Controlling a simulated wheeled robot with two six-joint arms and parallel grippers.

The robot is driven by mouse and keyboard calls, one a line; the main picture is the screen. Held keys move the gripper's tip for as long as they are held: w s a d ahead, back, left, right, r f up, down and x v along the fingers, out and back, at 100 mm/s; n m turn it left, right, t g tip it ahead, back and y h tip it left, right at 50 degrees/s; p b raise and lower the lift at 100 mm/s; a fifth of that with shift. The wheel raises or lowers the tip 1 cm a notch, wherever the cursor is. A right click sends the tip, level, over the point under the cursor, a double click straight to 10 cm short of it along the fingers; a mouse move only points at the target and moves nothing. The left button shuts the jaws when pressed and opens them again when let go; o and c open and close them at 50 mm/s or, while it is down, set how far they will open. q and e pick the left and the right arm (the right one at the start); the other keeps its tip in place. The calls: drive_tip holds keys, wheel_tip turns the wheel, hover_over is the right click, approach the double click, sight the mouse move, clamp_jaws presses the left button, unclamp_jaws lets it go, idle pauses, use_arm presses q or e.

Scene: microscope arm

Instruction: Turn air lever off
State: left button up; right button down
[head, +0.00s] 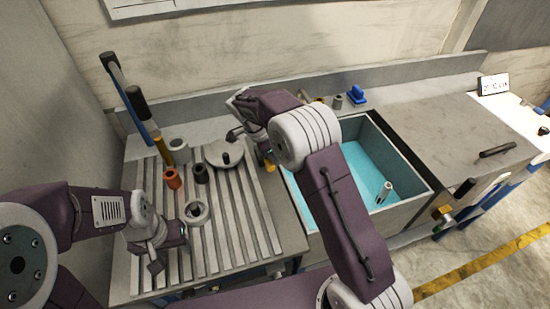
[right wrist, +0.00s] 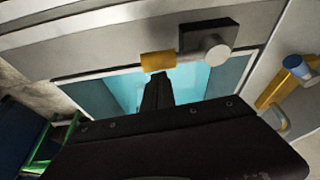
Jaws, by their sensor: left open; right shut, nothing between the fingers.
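A lever with a yellow grip (right wrist: 158,62) and a round grey pivot (right wrist: 215,50) shows in the right wrist view, at the rim of the teal-lined basin. A yellow part also shows beside my right wrist in the head view (head: 270,165); most of it is hidden by the arm. My right gripper (right wrist: 160,78) is shut and empty, its fingertips just below the yellow grip in the picture; I cannot tell whether they touch it. My left gripper (head: 168,250) is open and empty over the slatted rack.
The slatted rack (head: 235,235) holds a grey ring (head: 197,213), a brown cup (head: 172,178), a dark cup (head: 201,174) and a round lid (head: 224,154). The basin (head: 362,172) contains a small cylinder (head: 384,193). A blue item (head: 357,95) stands behind it. The right counter is mostly clear.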

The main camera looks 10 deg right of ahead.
use_arm(q)
drive_tip(key=shift+s+a+r+p, duration=0.1)
drive_tip(key=shift+s+r+p, duration=0.1)
drive_tip(key=shift+r+p, duration=0.2)
drive_tip(key=shift+s+r, duration=0.1)
drive_tip(key=shift+r, duration=0.05)
use_arm(e)
wheel_tip(320, 180, up, 10)
